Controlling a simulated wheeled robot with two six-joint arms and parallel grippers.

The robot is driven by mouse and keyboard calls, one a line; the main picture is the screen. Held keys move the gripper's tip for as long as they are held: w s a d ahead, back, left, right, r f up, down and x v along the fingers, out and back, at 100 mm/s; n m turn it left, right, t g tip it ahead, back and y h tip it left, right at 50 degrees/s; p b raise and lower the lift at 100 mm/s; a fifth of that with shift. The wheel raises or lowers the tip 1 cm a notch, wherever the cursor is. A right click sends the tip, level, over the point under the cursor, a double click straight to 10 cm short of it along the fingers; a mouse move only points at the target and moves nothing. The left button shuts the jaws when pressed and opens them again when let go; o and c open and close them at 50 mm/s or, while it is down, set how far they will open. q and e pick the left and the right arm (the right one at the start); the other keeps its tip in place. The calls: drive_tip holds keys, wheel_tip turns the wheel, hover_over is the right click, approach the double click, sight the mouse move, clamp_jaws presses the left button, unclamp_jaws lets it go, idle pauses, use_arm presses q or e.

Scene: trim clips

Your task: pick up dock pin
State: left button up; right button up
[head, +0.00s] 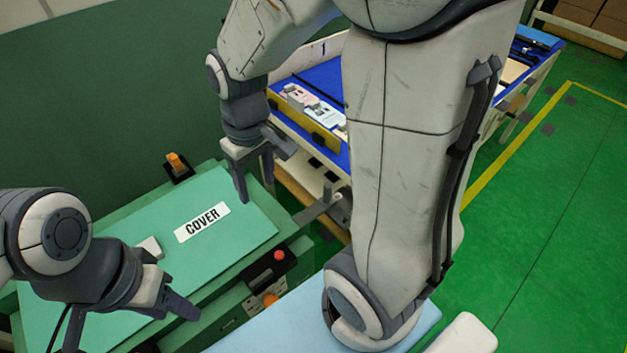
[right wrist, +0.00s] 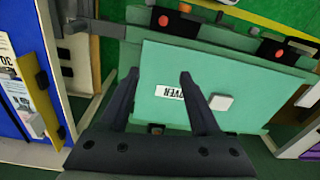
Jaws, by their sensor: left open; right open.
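An orange pin-like piece (head: 176,162) stands upright in a black holder at the far edge of the green station. Another orange piece (head: 270,300) sits low on the station's front side; labels do not show which is the dock pin. My right gripper (head: 255,187) is open and empty above the station's right end, right of the upright orange piece. In the right wrist view its two fingers (right wrist: 160,74) point over the cover panel, with nothing between them. My left gripper (head: 130,322) is open and empty over the front left of the panel.
The green panel marked COVER (head: 250,236) lies on the station with a white block (head: 149,246) on it. A red button box (head: 279,256) is at the front edge. A blue-topped cart (head: 316,62) stands behind right. My right arm hides part of it.

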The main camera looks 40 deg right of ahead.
drive_tip(key=w+d+f+m+b, duration=0.25)
drive_tip(key=d+f, duration=0.35)
drive_tip(key=d, duration=0.5)
drive_tip(key=m, duration=0.2)
hover_over(328, 184)
drive_tip(key=a, duration=0.1)
drive_tip(key=f, duration=0.1)
drive_tip(key=f+b, duration=0.1)
drive_tip(key=shift+w+f, duration=0.3)
drive_tip(key=shift+f, duration=0.05)
drive_tip(key=f, duration=0.2)
drive_tip(key=d+f, duration=0.1)
drive_tip(key=f, duration=0.1)
drive_tip(key=shift+s+f, duration=0.1)
drive_tip(key=shift+f, duration=0.2)
drive_tip(key=shift+s+f+b, duration=0.15)
drive_tip(key=shift+f+b, duration=0.4)
drive_tip(key=shift+f, duration=2.45)
use_arm(q)
wheel_tip(328, 184, down, 6)
drive_tip(key=shift+r, duration=0.1)
use_arm(e)
clamp_jaws()
